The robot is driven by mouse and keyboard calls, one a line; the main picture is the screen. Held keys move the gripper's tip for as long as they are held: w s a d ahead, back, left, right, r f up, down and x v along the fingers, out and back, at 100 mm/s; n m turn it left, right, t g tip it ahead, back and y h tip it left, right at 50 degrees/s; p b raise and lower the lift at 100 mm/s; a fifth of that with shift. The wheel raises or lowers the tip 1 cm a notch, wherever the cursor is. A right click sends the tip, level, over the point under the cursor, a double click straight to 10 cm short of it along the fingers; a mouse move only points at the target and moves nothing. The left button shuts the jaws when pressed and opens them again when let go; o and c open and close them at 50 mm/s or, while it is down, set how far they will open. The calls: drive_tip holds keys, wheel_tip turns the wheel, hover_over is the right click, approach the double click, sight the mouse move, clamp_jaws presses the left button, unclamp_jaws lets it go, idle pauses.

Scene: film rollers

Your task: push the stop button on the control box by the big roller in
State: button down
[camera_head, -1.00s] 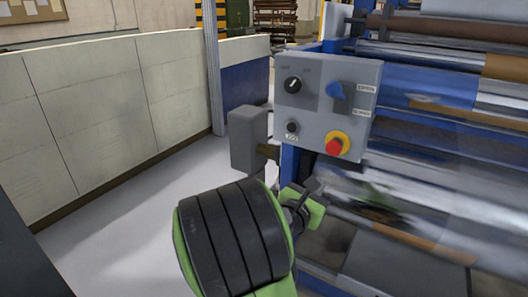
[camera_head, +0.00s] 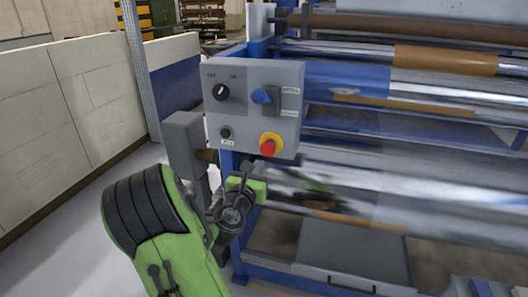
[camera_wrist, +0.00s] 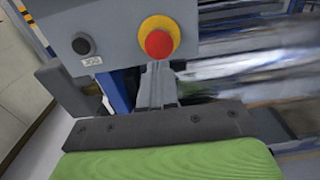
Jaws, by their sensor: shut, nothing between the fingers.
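The grey control box (camera_head: 285,75) is fixed to the blue machine frame beside the rollers. The stop button (camera_head: 267,148) is red on a yellow ring at the box's lower right. It also shows large in the wrist view, the red cap (camera_wrist: 158,44) just beyond my fingertips. My gripper (camera_wrist: 157,72) is shut and empty, its fingers pointing at the lower edge of the button. In the head view my gripper (camera_head: 247,172) is just below and left of the button, partly hidden by my own wrist. Whether the tips touch the button cannot be told.
A black knob (camera_head: 221,91), a blue switch (camera_head: 261,96) and a small black button (camera_head: 226,132) are on the same box. A grey post-like box (camera_head: 184,145) stands left of it. Shiny rollers (camera_head: 400,160) fill the right. Pale wall panels (camera_head: 85,95) line the left.

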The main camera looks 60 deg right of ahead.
sight(267, 151)
drive_tip(key=d, duration=0.4)
drive_tip(key=w+d, duration=0.1)
drive_tip(key=d, duration=0.1)
drive_tip(key=shift+d, duration=0.2)
drive_tip(key=shift+w, duration=0.1)
drive_tip(key=shift+p, duration=0.3)
